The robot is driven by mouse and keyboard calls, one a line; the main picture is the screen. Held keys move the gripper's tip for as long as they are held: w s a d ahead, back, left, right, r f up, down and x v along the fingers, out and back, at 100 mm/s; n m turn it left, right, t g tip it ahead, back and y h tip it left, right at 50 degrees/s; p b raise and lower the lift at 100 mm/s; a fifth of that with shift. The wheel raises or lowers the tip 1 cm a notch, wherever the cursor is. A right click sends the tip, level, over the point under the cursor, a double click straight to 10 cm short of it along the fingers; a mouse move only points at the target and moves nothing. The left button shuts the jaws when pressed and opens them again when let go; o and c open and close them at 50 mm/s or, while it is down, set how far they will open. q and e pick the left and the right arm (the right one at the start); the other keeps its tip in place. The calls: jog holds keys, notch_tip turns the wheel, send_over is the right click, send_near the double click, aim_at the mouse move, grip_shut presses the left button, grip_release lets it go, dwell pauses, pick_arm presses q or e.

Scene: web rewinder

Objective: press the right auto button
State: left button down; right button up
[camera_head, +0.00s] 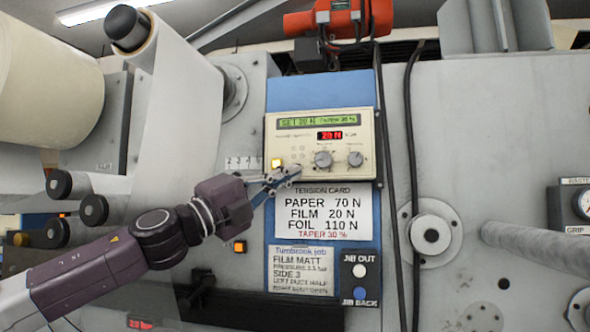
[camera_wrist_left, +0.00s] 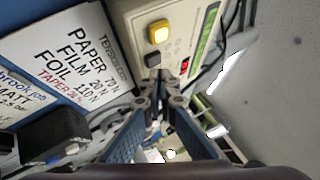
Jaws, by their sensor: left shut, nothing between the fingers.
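The tension control panel (camera_head: 315,122) is a cream box with a green display, a red readout and two knobs. A lit yellow button (camera_head: 277,163) sits at its lower left, and it also shows in the left wrist view (camera_wrist_left: 158,32). A dark button (camera_wrist_left: 152,60) sits beside it in the wrist view; my gripper seems to cover it in the head view. No auto label is legible. My left gripper (camera_head: 294,172) is shut and empty, its fingertips (camera_wrist_left: 161,82) close to the dark button. I cannot tell whether they touch. My right gripper is out of view.
Below the panel are a tension card (camera_head: 325,212), a job card (camera_head: 302,270) and a jib button box (camera_head: 360,277). A lit orange button (camera_head: 239,247) sits left of the cards. Black cables (camera_head: 409,160) hang to the right. A paper web (camera_head: 180,100) runs at left.

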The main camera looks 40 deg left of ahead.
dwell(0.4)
pick_arm(q)
jog(key=shift+w+a+p, duration=0.2)
jog(key=shift+w+p, duration=0.15)
jog(key=shift+p, duration=0.1)
jog(key=shift+w+a, duration=0.1)
jog(key=shift+w, duration=0.05)
dwell(0.3)
jog(key=shift+s+d+b, duration=0.3)
jog(key=shift+s+b, duration=0.15)
jog(key=shift+s, duration=0.1)
